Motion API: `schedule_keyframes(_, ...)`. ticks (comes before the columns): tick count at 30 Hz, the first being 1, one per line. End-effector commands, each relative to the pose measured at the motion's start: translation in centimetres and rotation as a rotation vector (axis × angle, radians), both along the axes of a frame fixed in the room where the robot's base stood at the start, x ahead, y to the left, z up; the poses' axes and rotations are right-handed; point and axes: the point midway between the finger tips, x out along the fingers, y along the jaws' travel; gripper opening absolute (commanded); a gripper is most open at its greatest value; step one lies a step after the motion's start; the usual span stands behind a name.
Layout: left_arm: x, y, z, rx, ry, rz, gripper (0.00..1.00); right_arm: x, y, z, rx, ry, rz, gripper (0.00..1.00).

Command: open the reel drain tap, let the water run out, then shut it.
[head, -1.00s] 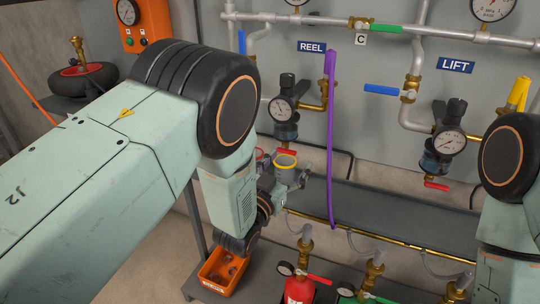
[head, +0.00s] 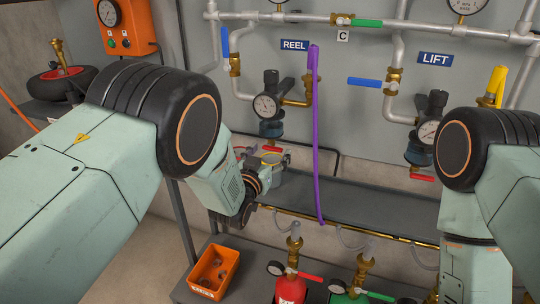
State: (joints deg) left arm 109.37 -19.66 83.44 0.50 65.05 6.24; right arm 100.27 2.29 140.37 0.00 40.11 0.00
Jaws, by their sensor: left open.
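The reel drain tap (head: 272,149) shows as a small red handle under the blue bowl (head: 271,128) of the reel regulator, below the REEL sign (head: 295,45). My left gripper (head: 270,160) is open just below and around the tap's height. A yellow ring shows at its fingers, and my wrist hides part of the area. I cannot tell whether the fingers touch the tap. No water is visible. My right arm comes in at the right, but its gripper is out of view.
A purple hose (head: 316,140) hangs right of the reel regulator. The lift regulator (head: 428,130) with its own red tap (head: 422,177) is farther right. A grey shelf (head: 370,205) runs below. An orange bin (head: 214,271) and red cylinder (head: 290,290) stand lower down.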

Motion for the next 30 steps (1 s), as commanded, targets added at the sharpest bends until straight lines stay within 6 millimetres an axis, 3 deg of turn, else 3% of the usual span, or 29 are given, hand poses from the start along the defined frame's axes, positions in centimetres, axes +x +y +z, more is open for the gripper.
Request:
schedule_keyframes(5, 1.04, -0.25, -0.02, 0.000, 0.000, 0.002, 0.77, -0.01, 0.00, -0.50, 0.000, 0.000, 0.000, 0.40)
schedule_keyframes(14, 1.18, -0.22, 0.09, 0.001, 0.000, 0.003, 0.77, -0.01, 0.00, -0.49, 0.000, 0.000, 0.000, 0.40)
schedule_keyframes(30, 1.17, -0.23, 0.09, 0.001, 0.000, 0.003, 0.33, 0.00, 0.00, -0.48, 0.000, 0.000, 0.000, 0.40)
